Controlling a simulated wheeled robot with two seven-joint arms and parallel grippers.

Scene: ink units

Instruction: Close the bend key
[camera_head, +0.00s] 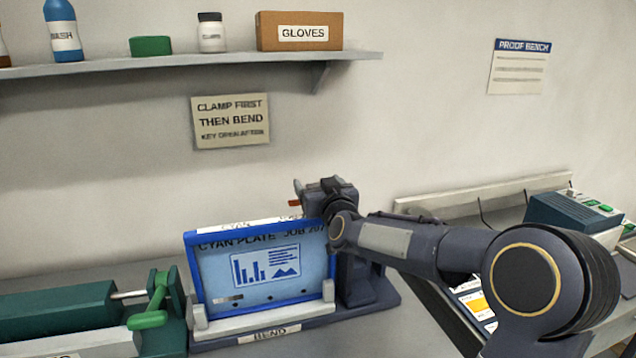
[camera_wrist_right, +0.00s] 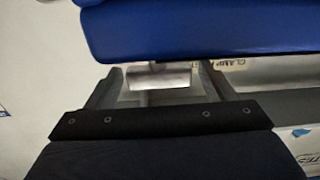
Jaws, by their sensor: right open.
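The cyan plate (camera_head: 265,272) stands in a blue frame (camera_head: 192,262) on a dark base with a BEND label (camera_head: 270,334). I cannot pick out the bend key for certain; my right gripper and arm cover the frame's upper right corner. My right gripper (camera_head: 303,197) is open at that corner, with a small orange-brown piece (camera_head: 294,203) beside its tips. In the right wrist view a silver cylindrical piece (camera_wrist_right: 160,76) shows between the spread fingers (camera_wrist_right: 158,88), under a blue slab (camera_wrist_right: 200,28). Contact cannot be told. My left gripper is out of view.
A green clamp with a lever (camera_head: 150,312) stands left of the frame. A shelf (camera_head: 190,62) with bottles and a GLOVES box (camera_head: 299,31) hangs above. A sign (camera_head: 231,120) is on the wall. A dark green device (camera_head: 575,215) stands on the right bench.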

